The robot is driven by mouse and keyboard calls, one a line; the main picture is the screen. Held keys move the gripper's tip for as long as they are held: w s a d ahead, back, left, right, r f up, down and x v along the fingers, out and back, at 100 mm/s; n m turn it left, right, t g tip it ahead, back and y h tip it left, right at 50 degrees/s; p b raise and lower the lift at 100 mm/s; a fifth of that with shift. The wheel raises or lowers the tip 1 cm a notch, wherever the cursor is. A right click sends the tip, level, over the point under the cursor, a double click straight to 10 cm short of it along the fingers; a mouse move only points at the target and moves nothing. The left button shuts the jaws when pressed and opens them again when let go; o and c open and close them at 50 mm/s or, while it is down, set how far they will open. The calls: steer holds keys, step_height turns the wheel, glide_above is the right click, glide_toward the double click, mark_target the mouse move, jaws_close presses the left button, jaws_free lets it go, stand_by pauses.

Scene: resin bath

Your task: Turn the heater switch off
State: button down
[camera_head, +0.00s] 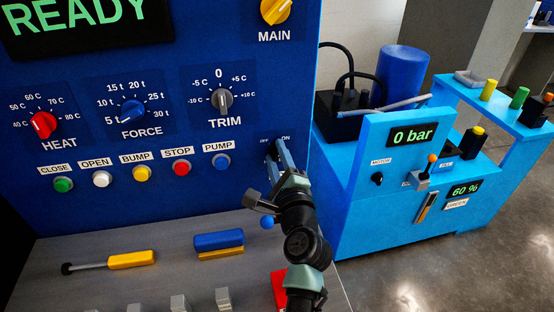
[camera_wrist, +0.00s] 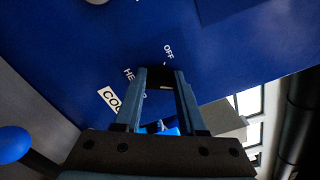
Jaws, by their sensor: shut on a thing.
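The heater switch (camera_wrist: 160,79) is on the blue panel, near its right edge under small OFF and ON marks in the head view. In the wrist view, an OFF mark and part of a label starting "HE" show beside it. My gripper (camera_head: 274,150) reaches the panel there and is shut on the switch; its fingertips (camera_wrist: 160,72) are on either side of a small dark part. The fingers hide most of the switch, so I cannot tell which way it points.
The PUMP button (camera_head: 221,162) is close on the left. The TRIM knob (camera_head: 222,99) and MAIN knob (camera_head: 275,10) are above. A grey bench with a yellow-handled tool (camera_head: 130,259) and blue block (camera_head: 218,239) lies below. A light-blue pump unit (camera_head: 365,205) stands to the right.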

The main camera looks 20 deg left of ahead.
steer(key=n+b, duration=0.1)
steer(key=n, duration=0.1)
steer(key=n+b, duration=0.1)
steer(key=shift+f+n, duration=0.3)
steer(key=shift+n, duration=0.1)
steer(key=n+b, duration=0.2)
steer(key=n, duration=0.1)
steer(key=shift+n+b, duration=0.3)
steer(key=n+b, duration=0.3)
steer(key=n, duration=0.1)
steer(key=shift+f, duration=0.1)
steer(key=shift+n+b, duration=1.05)
steer(key=shift+n, duration=0.65)
steer(key=shift+c, duration=2.4)
jaws_free()
steer(key=shift+d, duration=0.1)
